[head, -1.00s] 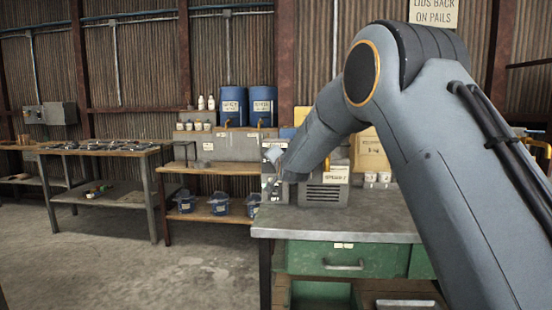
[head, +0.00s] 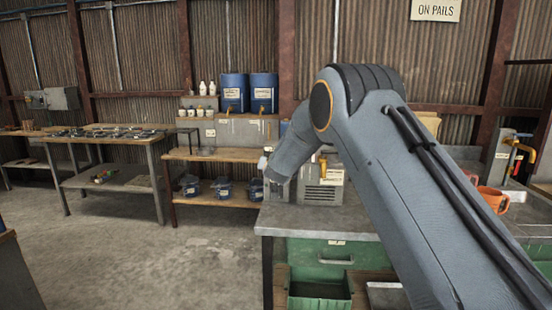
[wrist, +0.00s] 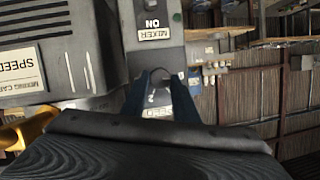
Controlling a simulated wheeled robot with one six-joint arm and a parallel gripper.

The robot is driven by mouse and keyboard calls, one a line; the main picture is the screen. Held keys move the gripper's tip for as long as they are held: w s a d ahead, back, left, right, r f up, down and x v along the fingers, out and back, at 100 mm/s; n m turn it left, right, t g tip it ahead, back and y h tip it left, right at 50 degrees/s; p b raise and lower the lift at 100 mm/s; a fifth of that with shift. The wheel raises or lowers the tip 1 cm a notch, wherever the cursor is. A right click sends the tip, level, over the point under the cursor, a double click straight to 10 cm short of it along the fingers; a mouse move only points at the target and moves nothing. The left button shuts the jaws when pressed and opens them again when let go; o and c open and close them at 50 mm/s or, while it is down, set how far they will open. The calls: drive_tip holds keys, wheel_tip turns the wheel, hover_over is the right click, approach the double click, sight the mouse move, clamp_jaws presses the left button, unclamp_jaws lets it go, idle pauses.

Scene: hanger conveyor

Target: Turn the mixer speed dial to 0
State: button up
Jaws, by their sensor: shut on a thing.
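The mixer control panel (wrist: 155,50) is grey and narrow, with a plate reading "MIXER ON" (wrist: 153,24). The view is turned upside down. My gripper (wrist: 163,76) has its two dark fingers around the small dark speed dial (wrist: 161,72), of which only part shows between them. A white label ending in "ED" (wrist: 156,112) shows between the fingers. In the head view, the grey mixer cabinet (head: 322,190) stands on the bench, and my arm hides the gripper and dial.
The steel-topped bench (head: 345,226) has an open green drawer (head: 318,290) below. Behind stand a wooden shelf with blue pails (head: 222,190) and blue drums (head: 234,92). The floor at left (head: 130,250) is clear.

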drive_tip(key=shift+a+n+p, duration=0.1)
drive_tip(key=shift+n+p, duration=0.3)
drive_tip(key=shift+p, duration=0.45)
drive_tip(key=o, duration=1.1)
drive_tip(key=shift+c, duration=0.2)
drive_tip(key=b+v, duration=0.1)
drive_tip(key=v, duration=0.6)
drive_tip(key=shift+s+r+b, duration=0.2)
drive_tip(key=shift+s+b, duration=0.15)
drive_tip(key=shift+b, duration=0.05)
